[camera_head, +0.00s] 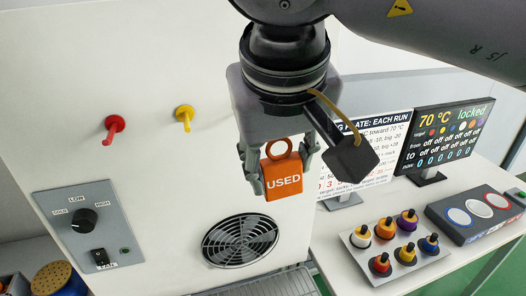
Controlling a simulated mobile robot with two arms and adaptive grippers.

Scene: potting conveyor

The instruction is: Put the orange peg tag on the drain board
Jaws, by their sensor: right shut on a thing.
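The orange peg tag (284,181), a block marked "USED" with a ring on top, is in the middle of the head view. My right gripper (279,165) is shut on it, one finger on each side, and holds it up in front of the white panel. A ribbed grey rack (268,287), which may be the drain board, shows only in part at the bottom edge, below the tag. My left gripper is not in view.
The white panel (160,70) carries a red peg (114,128), a yellow peg (184,117), a round vent (240,241) and a knob box (88,224). At right are a tray of coloured knobbed pieces (394,247), a button box (473,212) and two screens.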

